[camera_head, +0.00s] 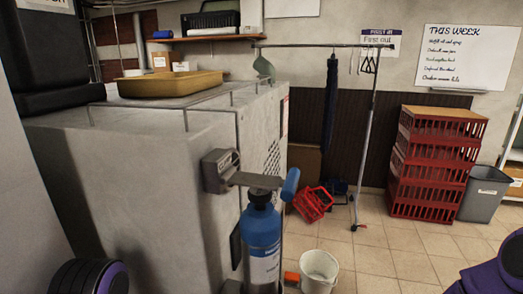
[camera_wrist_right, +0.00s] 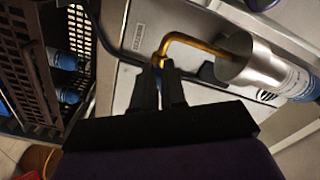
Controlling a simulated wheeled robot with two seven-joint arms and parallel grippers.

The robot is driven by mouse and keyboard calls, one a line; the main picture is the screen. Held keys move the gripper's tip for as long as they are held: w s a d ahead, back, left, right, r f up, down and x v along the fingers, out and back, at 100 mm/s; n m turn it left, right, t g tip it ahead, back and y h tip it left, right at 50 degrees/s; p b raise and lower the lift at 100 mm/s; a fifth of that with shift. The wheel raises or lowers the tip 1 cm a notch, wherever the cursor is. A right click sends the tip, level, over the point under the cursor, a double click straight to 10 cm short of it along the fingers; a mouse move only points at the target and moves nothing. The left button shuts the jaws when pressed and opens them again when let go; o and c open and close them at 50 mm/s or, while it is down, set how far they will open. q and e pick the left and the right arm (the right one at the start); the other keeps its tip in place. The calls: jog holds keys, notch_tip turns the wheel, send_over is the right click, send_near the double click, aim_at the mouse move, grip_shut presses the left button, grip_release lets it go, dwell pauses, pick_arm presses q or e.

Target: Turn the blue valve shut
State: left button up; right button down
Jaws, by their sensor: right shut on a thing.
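A lever with a blue grip (camera_head: 290,184) sticks out to the right from a grey block (camera_head: 217,171) on the side of a large grey machine (camera_head: 165,165). A blue bottle (camera_head: 262,240) with a white label stands just below the lever. In the right wrist view my right gripper (camera_wrist_right: 161,66) is shut on the end of a yellow bent rod (camera_wrist_right: 184,39). The rod runs to a silver cylinder (camera_wrist_right: 250,62) with a blue and white labelled body. I cannot match this rod to the blue-gripped lever. My left gripper is not in view.
A white bucket (camera_head: 319,272) and a tipped red basket (camera_head: 312,204) are on the floor. Stacked red crates (camera_head: 436,165) and a grey bin (camera_head: 484,192) stand at the right. A dark crate (camera_wrist_right: 38,75) with blue-capped bottles is at the left in the wrist view.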

jog(key=w+d+f+n+t+b, duration=0.1)
jog(key=d+f+n+b, duration=0.1)
jog(key=d+n+b, duration=0.4)
jog(key=w+a+n+g+b, duration=0.1)
jog(key=w+a+n, duration=0.1)
jog(key=a+n, duration=0.3)
jog(key=shift+w+a+f+n, duration=0.35)
jog(key=shift+w+a+n, duration=0.05)
jog(key=shift+n, duration=0.1)
dwell(0.7)
